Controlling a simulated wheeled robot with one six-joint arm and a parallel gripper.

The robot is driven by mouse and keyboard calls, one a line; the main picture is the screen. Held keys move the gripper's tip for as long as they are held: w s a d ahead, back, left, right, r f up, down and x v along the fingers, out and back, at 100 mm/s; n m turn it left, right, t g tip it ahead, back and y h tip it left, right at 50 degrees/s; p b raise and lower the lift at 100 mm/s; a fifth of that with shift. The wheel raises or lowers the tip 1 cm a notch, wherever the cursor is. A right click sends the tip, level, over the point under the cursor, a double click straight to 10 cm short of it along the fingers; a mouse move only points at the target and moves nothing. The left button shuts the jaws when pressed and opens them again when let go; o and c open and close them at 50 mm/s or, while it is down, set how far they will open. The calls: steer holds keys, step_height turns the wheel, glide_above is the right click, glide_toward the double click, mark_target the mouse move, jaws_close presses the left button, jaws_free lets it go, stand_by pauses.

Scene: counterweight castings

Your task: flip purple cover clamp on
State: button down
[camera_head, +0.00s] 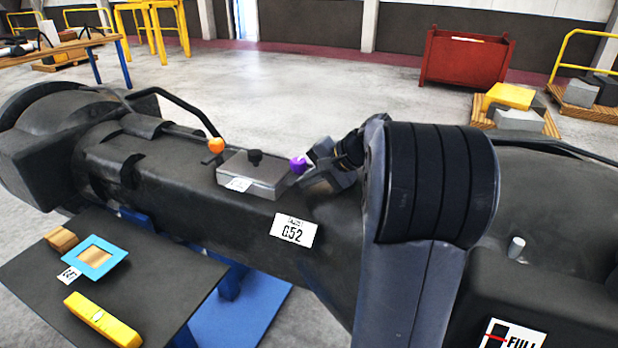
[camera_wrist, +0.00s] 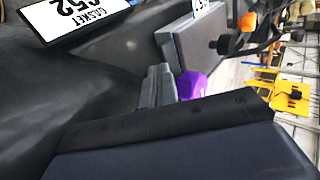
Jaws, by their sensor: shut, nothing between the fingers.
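The purple clamp (camera_head: 299,165) stands at the right end of the grey cover (camera_head: 262,176), which sits on the dark casting and has a black knob on top. My gripper (camera_head: 318,172) is shut and empty, just right of the purple clamp. In the wrist view the purple clamp (camera_wrist: 196,84) shows beside the fingers (camera_wrist: 160,84), partly hidden by the wrist body. Whether the fingers touch it cannot be told. The clamp's arm is hidden, so its position is unclear. An orange-tipped clamp (camera_head: 216,146) stands at the cover's left end.
A black curved handle (camera_head: 180,105) rises behind the casting. A dark side table (camera_head: 150,275) at lower left holds a blue frame (camera_head: 96,256), a wooden block (camera_head: 61,239) and a yellow tool (camera_head: 100,318). A red bin (camera_head: 466,58) stands on open floor behind.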

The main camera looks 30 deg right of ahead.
mark_target(289, 180)
steer(key=shift+a+m+t+h, duration=0.4)
steer(key=shift+m+h, duration=0.2)
steer(key=shift+m, duration=0.3)
steer(key=shift+a+m+h+b, duration=0.25)
steer(key=shift+m+h+b, duration=0.05)
steer(key=shift+m+b, duration=0.1)
steer(key=shift+w+a+r+m+t+h+p, duration=0.15)
steer(key=shift+a+m+t+h+p, duration=0.25)
steer(key=shift+m, duration=0.3)
steer(key=shift+w+a+m+h+p, duration=0.1)
steer(key=shift+a+m+h+p, duration=0.15)
steer(key=shift+m+h, duration=0.2)
steer(key=shift+w+a+m+h+p, duration=0.1)
steer(key=shift+m+h+p, duration=0.2)
steer(key=shift+m+h, duration=0.15)
steer(key=shift+w+a+m+h+p, duration=0.15)
steer(key=shift+a+m+h+p, duration=0.05)
steer(key=shift+m+h+p, duration=0.25)
steer(key=shift+w+a+m+h+p, duration=0.15)
steer(key=shift+m+h+p, duration=0.2)
steer(key=shift+m, duration=0.2)
steer(key=shift+w+a, duration=0.5)
steer(key=shift+w, duration=0.35)
